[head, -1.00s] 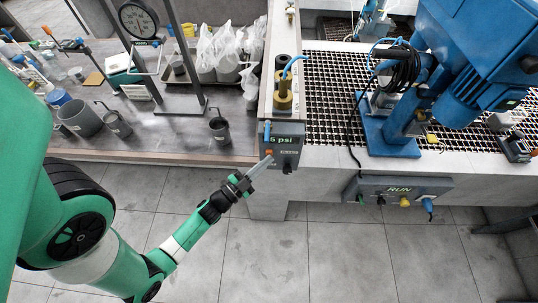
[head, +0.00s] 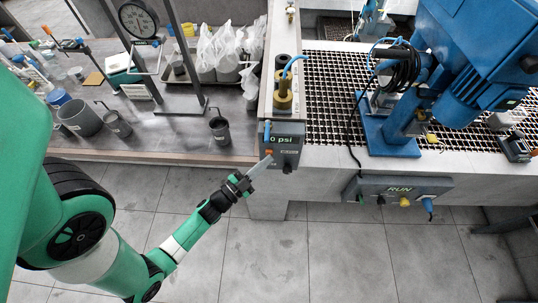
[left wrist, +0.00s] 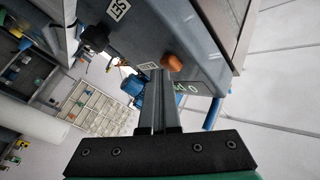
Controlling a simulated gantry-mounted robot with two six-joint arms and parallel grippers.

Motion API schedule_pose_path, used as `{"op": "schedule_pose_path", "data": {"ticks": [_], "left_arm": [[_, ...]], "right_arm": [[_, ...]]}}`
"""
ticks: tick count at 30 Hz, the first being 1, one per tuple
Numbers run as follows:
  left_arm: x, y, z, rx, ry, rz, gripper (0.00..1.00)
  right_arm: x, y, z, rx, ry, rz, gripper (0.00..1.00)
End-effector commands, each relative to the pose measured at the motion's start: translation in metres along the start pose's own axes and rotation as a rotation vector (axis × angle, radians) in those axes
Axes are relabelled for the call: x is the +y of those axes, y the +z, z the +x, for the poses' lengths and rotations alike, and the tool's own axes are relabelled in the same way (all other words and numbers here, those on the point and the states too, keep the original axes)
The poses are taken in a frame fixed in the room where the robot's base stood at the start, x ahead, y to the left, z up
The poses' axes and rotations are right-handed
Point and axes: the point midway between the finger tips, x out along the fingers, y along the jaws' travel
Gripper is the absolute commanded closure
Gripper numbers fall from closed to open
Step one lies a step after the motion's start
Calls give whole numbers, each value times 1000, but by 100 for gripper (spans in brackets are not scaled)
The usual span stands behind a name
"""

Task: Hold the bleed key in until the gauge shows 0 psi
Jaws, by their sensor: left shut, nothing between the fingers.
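The grey gauge box (head: 288,158) is fixed to the front of the bench, and its green display (head: 283,140) reads 0 psi. The orange bleed key (head: 268,152) is on the box's face below the display; it also shows in the left wrist view (left wrist: 174,62). My left gripper (head: 268,159) is shut and empty, with its fingertips at the key. In the left wrist view the fingertips (left wrist: 160,74) reach right up to the key; I cannot tell how far it is pressed. My right gripper is not in view.
A brass-coloured fitting with a blue hose (head: 284,97) stands above the box. A blue machine (head: 463,75) stands on the mesh at right. A RUN panel (head: 398,190) hangs to the right of the gauge box. The tiled floor in front is clear.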

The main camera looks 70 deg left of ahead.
Motion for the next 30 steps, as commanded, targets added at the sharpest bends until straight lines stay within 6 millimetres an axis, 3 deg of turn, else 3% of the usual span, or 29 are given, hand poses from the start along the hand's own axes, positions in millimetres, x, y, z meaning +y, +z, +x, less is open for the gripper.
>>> {"op": "schedule_pose_path", "data": {"ticks": [23, 30], "left_arm": [[0, 0, 0, 0, -1, 0, 100], [7, -5, -8, 2, 0, -2, 100]], "right_arm": [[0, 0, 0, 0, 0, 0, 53], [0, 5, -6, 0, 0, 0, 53]]}}
